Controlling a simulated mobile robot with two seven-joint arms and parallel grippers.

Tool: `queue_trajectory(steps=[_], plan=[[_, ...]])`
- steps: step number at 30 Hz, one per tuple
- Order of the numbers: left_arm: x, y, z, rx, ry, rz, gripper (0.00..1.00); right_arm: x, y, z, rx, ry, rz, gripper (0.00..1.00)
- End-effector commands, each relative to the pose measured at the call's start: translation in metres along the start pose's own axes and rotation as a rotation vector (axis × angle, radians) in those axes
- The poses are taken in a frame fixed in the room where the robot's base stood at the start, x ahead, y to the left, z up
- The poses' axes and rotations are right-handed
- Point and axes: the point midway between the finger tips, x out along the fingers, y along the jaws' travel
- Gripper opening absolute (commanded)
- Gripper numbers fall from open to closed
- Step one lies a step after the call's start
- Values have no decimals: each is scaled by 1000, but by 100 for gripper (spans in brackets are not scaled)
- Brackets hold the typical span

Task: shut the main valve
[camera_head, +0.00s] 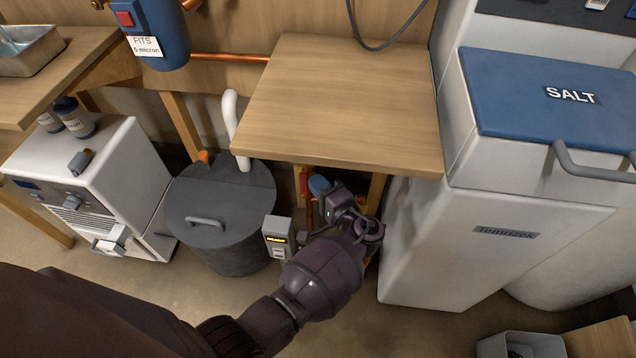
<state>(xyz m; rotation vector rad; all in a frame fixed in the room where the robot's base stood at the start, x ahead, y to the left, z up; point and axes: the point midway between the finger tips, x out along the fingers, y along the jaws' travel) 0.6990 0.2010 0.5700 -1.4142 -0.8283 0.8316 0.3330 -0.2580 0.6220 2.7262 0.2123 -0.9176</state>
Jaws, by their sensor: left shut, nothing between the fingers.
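My left gripper (338,205) is shut with nothing in it, under the front edge of the wooden counter. Its wrist and forearm hide much of the space behind it. Right behind it, in shadow, are a blue rounded part (319,184) and red fittings (305,183) on a vertical copper pipe. These look like valve parts, but I cannot tell which is the main valve or how its handle is turned. I cannot tell whether the gripper touches the blue part. My right gripper is not in view.
A grey box with a lit display (277,238) stands left of my wrist, beside a dark lidded bin (220,210). The wooden counter (340,100) overhangs the gripper. A white cabinet with a blue SALT lid (545,95) stands close on the right.

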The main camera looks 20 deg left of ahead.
Motion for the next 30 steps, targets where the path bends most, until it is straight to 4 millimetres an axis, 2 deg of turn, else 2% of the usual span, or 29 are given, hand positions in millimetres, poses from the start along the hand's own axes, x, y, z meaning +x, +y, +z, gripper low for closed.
queue_trajectory(steps=[17,30], plan=[[7,-6,6,-84,-1,80,0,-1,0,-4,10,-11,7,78],[26,-17,23,-324,0,310,0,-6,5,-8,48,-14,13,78]])
